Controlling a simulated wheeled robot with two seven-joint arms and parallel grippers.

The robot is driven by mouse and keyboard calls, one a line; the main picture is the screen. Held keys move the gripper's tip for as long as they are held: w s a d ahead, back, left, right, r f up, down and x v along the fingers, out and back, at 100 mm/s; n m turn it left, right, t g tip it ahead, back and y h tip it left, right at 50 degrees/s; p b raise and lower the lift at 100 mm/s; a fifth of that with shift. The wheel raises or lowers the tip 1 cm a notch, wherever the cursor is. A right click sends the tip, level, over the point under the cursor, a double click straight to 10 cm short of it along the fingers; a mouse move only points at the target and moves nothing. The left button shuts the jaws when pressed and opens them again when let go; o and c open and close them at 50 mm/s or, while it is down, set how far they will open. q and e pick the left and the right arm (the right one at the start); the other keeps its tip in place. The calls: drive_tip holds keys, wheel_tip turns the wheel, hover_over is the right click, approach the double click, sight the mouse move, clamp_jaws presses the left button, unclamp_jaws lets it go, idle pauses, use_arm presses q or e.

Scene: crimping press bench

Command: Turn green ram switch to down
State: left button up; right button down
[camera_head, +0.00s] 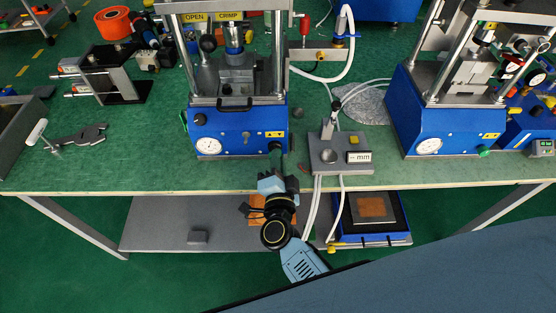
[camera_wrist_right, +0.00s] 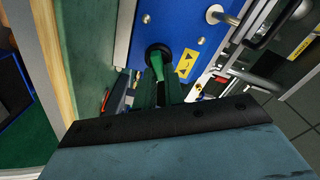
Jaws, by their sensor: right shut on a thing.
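The blue press (camera_head: 240,131) stands at the middle of the bench with a white gauge and yellow labels on its front. The green ram switch (camera_wrist_right: 157,68) sticks out of a round black collar on the blue panel in the right wrist view. My right gripper (camera_wrist_right: 160,92) is shut on the switch's lever. In the head view my right gripper (camera_head: 277,165) reaches up to the lower right corner of the press front and hides most of the switch. I cannot tell which way the lever points. My left gripper is not in view.
A grey block with an mm display (camera_head: 357,157) stands close to the right of my gripper, with white hoses. A second blue press (camera_head: 445,125) stands further right. A metal clamp tool (camera_head: 80,138) lies at left. The bench's front edge (camera_head: 120,190) runs below my gripper.

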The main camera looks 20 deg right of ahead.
idle(0.5)
drive_tip(key=c, duration=1.5)
unclamp_jaws()
drive_tip(key=v, duration=1.3)
drive_tip(key=shift+s, duration=0.25)
drive_tip(key=shift+a, duration=0.1)
